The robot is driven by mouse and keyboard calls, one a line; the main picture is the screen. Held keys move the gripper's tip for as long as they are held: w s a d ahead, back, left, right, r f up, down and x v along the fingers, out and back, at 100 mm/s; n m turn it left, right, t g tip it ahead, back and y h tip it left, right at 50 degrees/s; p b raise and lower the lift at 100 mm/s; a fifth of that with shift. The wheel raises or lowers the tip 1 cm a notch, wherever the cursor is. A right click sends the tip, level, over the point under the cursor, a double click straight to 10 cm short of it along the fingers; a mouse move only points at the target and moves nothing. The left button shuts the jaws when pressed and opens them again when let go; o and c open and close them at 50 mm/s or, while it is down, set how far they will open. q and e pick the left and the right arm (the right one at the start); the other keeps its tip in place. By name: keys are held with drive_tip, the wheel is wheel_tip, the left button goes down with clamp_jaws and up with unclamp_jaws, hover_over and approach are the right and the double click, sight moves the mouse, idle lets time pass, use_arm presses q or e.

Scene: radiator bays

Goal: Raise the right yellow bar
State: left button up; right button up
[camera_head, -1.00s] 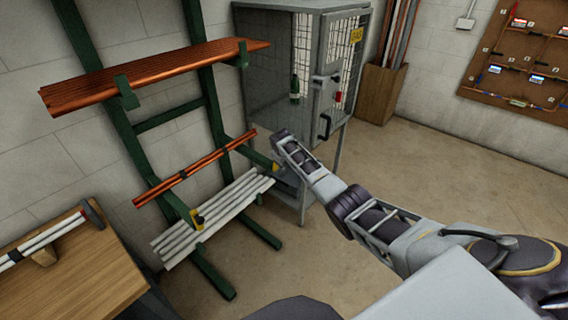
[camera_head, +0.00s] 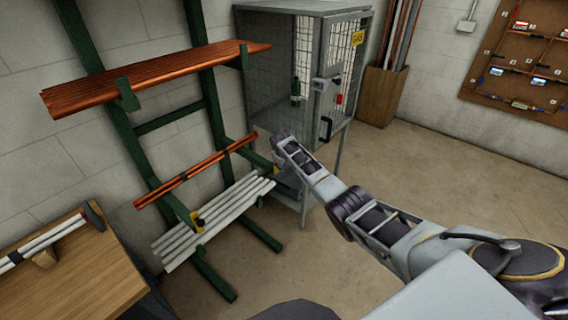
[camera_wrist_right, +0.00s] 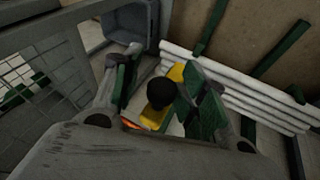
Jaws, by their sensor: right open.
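The right yellow bar (camera_wrist_right: 178,72) shows in the right wrist view, with a black knob (camera_wrist_right: 160,93) in front of it. It sits at the end of a green rack arm. My right gripper (camera_wrist_right: 165,90) is open, with one finger on each side of the knob; I cannot tell whether either touches it. In the head view my right gripper (camera_head: 280,173) is at the tip of the right lower rack arm and hides the bar there. The left yellow bar (camera_head: 196,219), also with a black knob, is on the left rack arm. My left gripper is out of view.
The green rack (camera_head: 122,125) holds copper pipes (camera_head: 165,75) above, a thin copper bundle (camera_head: 195,172) and white pipes (camera_head: 215,222) below. A grey mesh gas cabinet (camera_head: 310,20) stands close beside my right gripper. A wooden bench (camera_head: 70,285) is at the left.

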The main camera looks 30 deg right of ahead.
drive_tip(key=shift+w+a+r, duration=0.3)
drive_tip(key=shift+a+r, duration=0.2)
drive_tip(key=shift+r, duration=0.05)
drive_tip(key=shift+s+a+r, duration=0.1)
drive_tip(key=shift+r, duration=0.2)
drive_tip(key=shift+s+a+r, duration=0.2)
drive_tip(key=shift+s, duration=0.05)
drive_tip(key=s+d+v, duration=0.1)
drive_tip(key=v, duration=0.8)
drive_tip(key=shift+s+r, duration=0.15)
drive_tip(key=shift+r, duration=0.05)
drive_tip(key=shift+a, duration=0.15)
idle(0.6)
